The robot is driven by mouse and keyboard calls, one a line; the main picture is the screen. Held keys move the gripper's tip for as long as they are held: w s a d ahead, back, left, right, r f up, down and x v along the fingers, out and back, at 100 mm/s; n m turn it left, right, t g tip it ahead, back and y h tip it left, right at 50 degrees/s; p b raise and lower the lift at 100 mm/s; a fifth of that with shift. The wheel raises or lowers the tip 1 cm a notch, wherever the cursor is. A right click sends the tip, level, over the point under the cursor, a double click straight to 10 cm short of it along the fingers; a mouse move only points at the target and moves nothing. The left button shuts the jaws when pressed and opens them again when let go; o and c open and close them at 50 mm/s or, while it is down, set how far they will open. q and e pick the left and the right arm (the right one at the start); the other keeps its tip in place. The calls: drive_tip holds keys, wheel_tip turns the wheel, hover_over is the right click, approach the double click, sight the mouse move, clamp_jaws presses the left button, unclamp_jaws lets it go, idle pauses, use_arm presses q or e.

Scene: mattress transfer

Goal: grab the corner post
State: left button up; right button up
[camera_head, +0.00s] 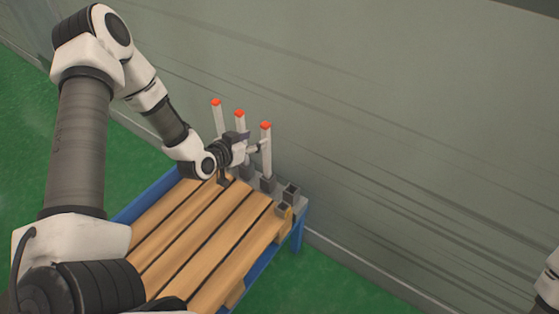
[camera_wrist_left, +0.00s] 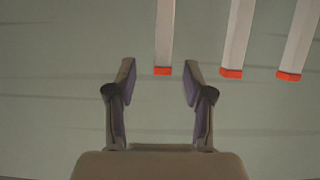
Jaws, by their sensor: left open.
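Three pale corner posts with red-orange tops stand upright at the far end of a wooden-slatted stand: a left post (camera_head: 218,119), a middle post (camera_head: 240,122) and a right post (camera_head: 267,154). My left gripper (camera_head: 257,147) is open beside the upper part of the right post. In the left wrist view the posts look upside down. One post (camera_wrist_left: 165,32) has its red end in line with the gap between the open fingers of my left gripper (camera_wrist_left: 159,70). I cannot tell whether the fingers touch it. My right gripper is out of view.
The stand's wooden slats (camera_head: 210,225) are bare and its frame is blue. Empty grey sockets (camera_head: 291,190) sit at its far right corner. A grey-green wall (camera_head: 400,110) rises close behind the posts. The green floor (camera_head: 345,285) is clear on the right.

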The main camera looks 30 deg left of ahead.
sight(263, 134)
use_arm(q)
drive_tip(key=x, duration=0.7)
drive_tip(key=shift+w+a+f+b, duration=0.2)
drive_tip(key=shift+w+a+b, duration=0.05)
drive_tip(key=shift+b, duration=0.1)
clamp_jaws()
